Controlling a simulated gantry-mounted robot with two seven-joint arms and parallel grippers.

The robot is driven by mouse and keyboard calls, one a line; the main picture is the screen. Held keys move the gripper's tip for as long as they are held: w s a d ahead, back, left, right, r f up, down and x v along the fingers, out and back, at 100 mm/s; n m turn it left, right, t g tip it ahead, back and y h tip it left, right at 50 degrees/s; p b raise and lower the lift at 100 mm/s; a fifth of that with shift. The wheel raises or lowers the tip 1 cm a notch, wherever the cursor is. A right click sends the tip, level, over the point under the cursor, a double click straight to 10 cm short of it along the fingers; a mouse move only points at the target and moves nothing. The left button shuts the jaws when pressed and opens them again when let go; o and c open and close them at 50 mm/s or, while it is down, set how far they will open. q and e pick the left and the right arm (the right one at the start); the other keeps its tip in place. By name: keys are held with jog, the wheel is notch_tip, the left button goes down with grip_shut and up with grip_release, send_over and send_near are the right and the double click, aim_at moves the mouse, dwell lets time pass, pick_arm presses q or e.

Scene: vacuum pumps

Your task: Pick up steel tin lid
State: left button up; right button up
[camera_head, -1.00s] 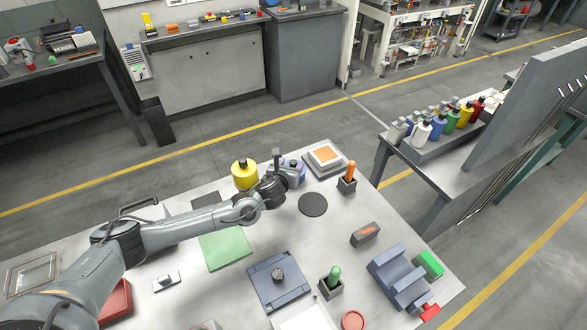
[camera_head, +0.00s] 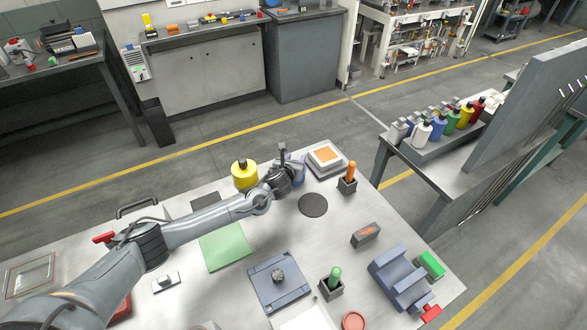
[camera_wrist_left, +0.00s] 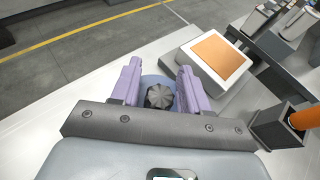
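In the left wrist view a dark fluted knob (camera_wrist_left: 159,96) stands on a blue-grey round piece (camera_wrist_left: 155,82), which looks like the tin lid. My left gripper (camera_wrist_left: 161,88) points down at it, with one purple finger on each side of the knob. The fingers are apart, and narrow gaps seem to show beside the knob. In the head view my left gripper (camera_head: 298,173) is at the table's far edge, mostly hidden by its own wrist. The lid cannot be made out there. My right gripper is in neither view.
A yellow canister (camera_head: 245,174) stands just left of my left wrist. A scale with an orange display (camera_head: 326,156) is close on the right. A holder with an orange handle (camera_head: 348,178) and a dark round disc (camera_head: 313,205) are nearby. The table around the disc is clear.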

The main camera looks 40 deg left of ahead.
pick_arm(q)
grip_shut()
jog(key=shift+r, duration=0.1)
